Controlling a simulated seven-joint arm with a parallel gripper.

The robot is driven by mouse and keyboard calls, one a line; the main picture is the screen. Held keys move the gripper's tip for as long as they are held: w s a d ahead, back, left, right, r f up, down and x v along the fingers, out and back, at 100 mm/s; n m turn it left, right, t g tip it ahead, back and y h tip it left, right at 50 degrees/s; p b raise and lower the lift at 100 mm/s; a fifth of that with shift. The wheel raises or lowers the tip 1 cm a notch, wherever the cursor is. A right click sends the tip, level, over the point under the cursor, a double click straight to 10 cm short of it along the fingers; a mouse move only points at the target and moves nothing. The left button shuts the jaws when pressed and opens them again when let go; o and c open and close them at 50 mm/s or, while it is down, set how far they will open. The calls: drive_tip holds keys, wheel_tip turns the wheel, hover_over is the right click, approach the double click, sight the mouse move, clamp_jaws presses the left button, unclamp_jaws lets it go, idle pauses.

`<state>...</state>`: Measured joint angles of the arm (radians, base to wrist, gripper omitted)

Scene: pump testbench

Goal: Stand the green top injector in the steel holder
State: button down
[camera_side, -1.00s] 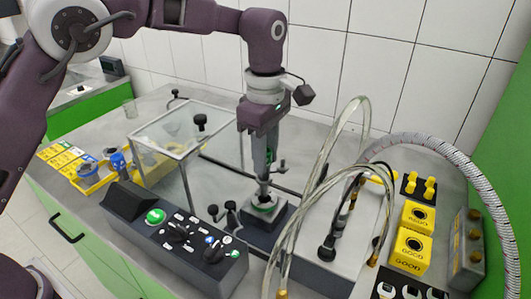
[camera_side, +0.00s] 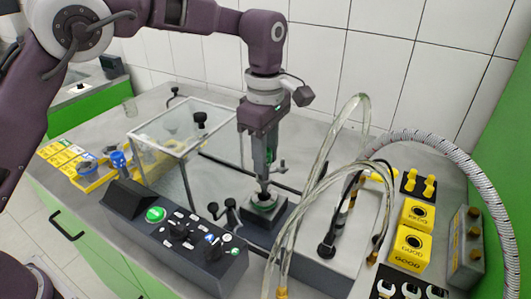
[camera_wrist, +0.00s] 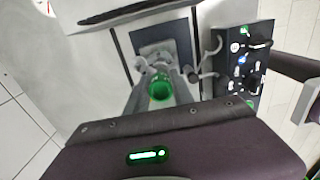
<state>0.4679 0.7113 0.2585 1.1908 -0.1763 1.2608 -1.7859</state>
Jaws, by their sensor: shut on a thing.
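My gripper (camera_side: 266,150) points straight down and is shut on the green top injector. The injector's green top (camera_wrist: 160,87) shows between the fingers in the wrist view. In the side view its body is mostly hidden by the fingers, and its lower end (camera_side: 264,193) stands upright at the round top of the steel holder (camera_side: 266,215). The holder is a dark block with a pale round seat on top, and it also shows in the wrist view (camera_wrist: 152,48) beyond the injector. I cannot tell how deep the tip sits in the seat.
A control box (camera_side: 172,238) with buttons and knobs stands in front left of the holder. A clear-walled case (camera_side: 165,130) is to the left. Clear hoses (camera_side: 320,180) arch close on the right. Yellow blocks (camera_side: 412,243) and wrenches lie further right.

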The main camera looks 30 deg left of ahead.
sight(265, 178)
drive_tip(key=shift+f, duration=1.2)
drive_tip(key=shift+f, duration=0.8)
drive_tip(key=shift+f, duration=0.45)
drive_tip(key=c, duration=1)
unclamp_jaws()
drive_tip(key=shift+r, duration=3.5)
